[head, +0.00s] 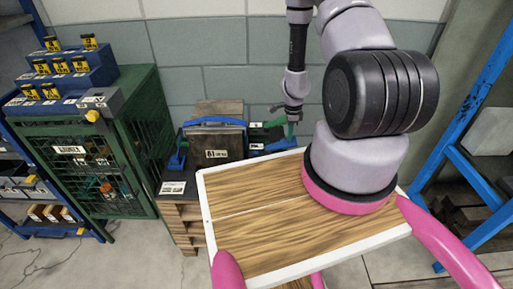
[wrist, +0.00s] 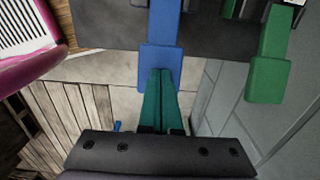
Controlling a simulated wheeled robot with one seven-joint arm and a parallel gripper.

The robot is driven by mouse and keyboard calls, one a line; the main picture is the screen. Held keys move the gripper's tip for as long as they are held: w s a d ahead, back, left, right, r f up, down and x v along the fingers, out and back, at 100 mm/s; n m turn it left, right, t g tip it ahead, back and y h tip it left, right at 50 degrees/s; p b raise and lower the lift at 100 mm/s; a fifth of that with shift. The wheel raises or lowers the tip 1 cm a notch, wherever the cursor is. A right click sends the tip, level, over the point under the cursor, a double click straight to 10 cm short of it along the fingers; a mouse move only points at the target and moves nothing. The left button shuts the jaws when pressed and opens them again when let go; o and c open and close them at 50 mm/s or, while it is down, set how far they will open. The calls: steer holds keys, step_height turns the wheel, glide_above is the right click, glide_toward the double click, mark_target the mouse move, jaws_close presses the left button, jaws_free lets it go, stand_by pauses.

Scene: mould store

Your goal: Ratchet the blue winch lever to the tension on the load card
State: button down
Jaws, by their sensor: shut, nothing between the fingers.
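The blue winch lever (wrist: 160,62) comes down from the top of the wrist view and ends in a wider blue grip. A green lever (wrist: 268,68) hangs to its right. My gripper (wrist: 158,74) is shut and empty, its teal fingertips over the blue grip's lower edge; I cannot tell if they touch. In the head view my gripper (head: 292,120) is beside the winches at the right of the stand, and the blue lever (head: 275,146) is partly hidden there. A white card (head: 172,187) lies on the stand's front left; its text is too small to read.
A dark mould block (head: 216,143) with a label starting 61 sits under a blue strap (head: 215,121). A green mesh cabinet (head: 135,150) stands to the left, a blue rack (head: 480,100) to the right. My wooden top fills the foreground.

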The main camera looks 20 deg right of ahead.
steer(key=shift+a+f, duration=0.1)
steer(key=shift+f, duration=1.95)
steer(key=shift+r, duration=3.1)
steer(key=shift+r, duration=2.5)
